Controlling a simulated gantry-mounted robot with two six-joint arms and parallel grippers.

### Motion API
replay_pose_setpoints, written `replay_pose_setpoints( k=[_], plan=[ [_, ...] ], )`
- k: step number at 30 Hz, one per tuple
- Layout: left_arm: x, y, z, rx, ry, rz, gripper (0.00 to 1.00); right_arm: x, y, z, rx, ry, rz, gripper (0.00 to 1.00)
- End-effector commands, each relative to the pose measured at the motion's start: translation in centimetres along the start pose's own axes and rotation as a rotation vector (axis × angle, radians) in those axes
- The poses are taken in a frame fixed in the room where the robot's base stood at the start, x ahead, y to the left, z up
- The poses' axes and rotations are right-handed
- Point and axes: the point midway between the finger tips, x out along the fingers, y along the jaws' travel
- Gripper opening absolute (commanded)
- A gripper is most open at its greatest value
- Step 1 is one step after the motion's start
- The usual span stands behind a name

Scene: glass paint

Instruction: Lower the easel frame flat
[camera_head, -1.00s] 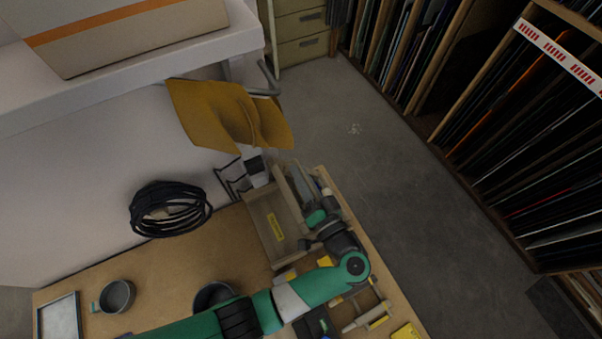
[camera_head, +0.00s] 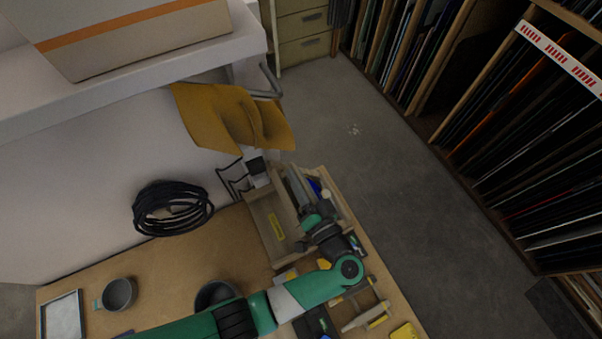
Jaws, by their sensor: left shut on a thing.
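A light wooden panel with a yellow label, which I take to be the easel frame (camera_head: 265,224), is at the far right part of the wooden bench. I cannot tell its tilt exactly. My left gripper (camera_head: 298,186) reaches over from the lower left and is at the right side of this frame. It is shut on what looks like the frame's edge; my wrist hides most of the contact. My right gripper is not in view.
On the bench (camera_head: 180,262) are a grey mug (camera_head: 119,294), a dark bowl (camera_head: 215,294), a framed pane (camera_head: 62,317) and several small tools at the front right. A black cable coil (camera_head: 172,209) and a yellow cloth (camera_head: 225,117) are behind. Sheet racks (camera_head: 520,150) stand right.

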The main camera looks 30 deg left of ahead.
Motion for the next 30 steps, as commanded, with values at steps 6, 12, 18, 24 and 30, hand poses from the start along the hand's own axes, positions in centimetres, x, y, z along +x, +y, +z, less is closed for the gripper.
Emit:
replay_pose_setpoints(
  k=[6,12,18,24,30],
  plan=[
    [0.0,-0.7,2.1,-0.076,-0.003,0.004,0.00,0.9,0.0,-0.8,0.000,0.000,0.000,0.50],
    [0.0,-1.2,4.4,-0.175,-0.003,0.004,0.00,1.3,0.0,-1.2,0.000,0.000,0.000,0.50],
    [0.0,-1.5,6.8,-0.276,-0.003,0.003,0.00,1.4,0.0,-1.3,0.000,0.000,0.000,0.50],
    [0.0,-1.6,9.1,-0.377,-0.003,0.002,0.00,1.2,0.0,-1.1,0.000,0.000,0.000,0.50],
    [-0.1,-1.6,10.9,-0.442,-0.002,0.001,0.00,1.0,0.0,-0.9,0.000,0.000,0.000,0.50]
  ],
)
